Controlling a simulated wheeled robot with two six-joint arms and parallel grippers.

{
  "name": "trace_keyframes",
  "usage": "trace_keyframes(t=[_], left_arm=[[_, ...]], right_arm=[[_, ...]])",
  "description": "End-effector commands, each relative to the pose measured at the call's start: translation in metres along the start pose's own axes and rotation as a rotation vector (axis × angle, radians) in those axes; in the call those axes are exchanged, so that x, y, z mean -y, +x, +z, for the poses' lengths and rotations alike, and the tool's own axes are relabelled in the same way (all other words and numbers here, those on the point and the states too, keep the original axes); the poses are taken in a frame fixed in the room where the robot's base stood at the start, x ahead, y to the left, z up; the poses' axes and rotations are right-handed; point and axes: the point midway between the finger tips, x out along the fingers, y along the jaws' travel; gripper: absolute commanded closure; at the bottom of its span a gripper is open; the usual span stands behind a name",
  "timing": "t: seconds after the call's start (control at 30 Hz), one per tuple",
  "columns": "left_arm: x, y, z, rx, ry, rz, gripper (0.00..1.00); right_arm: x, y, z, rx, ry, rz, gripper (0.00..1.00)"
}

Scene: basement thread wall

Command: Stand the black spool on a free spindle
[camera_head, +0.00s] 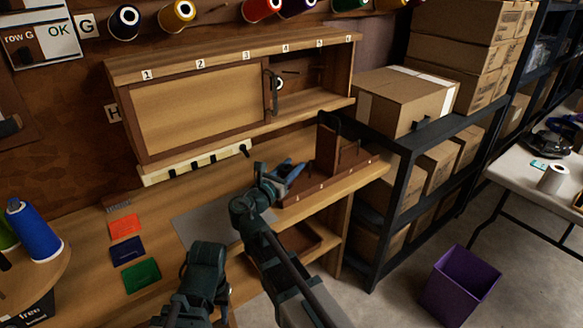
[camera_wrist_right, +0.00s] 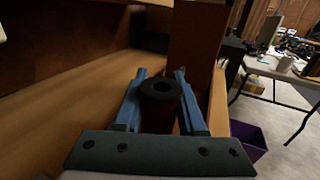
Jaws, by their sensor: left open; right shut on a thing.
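In the right wrist view, a dark spool-like thing with a black ring top and a central hole (camera_wrist_right: 161,88) stands between the blue fingers of my right gripper (camera_wrist_right: 157,98). Its body below looks dark reddish-brown and is mostly shadowed. In the head view, my right gripper (camera_head: 287,172) is over the workbench, beside a brown stand; the held thing is hard to make out there. My left arm shows at the bottom middle, but its gripper fingers are not visible. A blue cone spool (camera_head: 36,232) stands on a round wooden disc (camera_head: 60,270) at far left; I cannot make out a bare spindle.
A brown numbered stand with an upright block (camera_head: 327,145) is at the bench's right. A cabinet (camera_head: 200,105) with a sliding panel stands behind. Orange, navy and green cards (camera_head: 141,273) lie at front left. Shelving with boxes (camera_head: 408,98) and a purple bin (camera_head: 459,284) are right.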

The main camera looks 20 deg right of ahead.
Motion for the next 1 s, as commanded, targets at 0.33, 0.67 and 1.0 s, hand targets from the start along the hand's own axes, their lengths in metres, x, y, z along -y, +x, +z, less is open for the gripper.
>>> trace_keyframes(t=[0.33, 0.67, 1.0], left_arm=[[0.0, -0.0002, 0.0, 0.0, 0.0, 0.0, 0.55], [-0.0003, 0.0036, -0.0002, 0.0, 0.0, 0.0, 0.55], [-0.0006, 0.006, -0.0004, 0.0, 0.0, 0.0, 0.55]], right_arm=[[0.0, -0.0001, 0.0002, 0.0, 0.0, 0.0, 1.0], [0.0, -0.0001, -0.0036, 0.0, 0.0, 0.0, 1.0], [0.0, -0.0001, -0.006, 0.0, 0.0, 0.0, 0.53]])
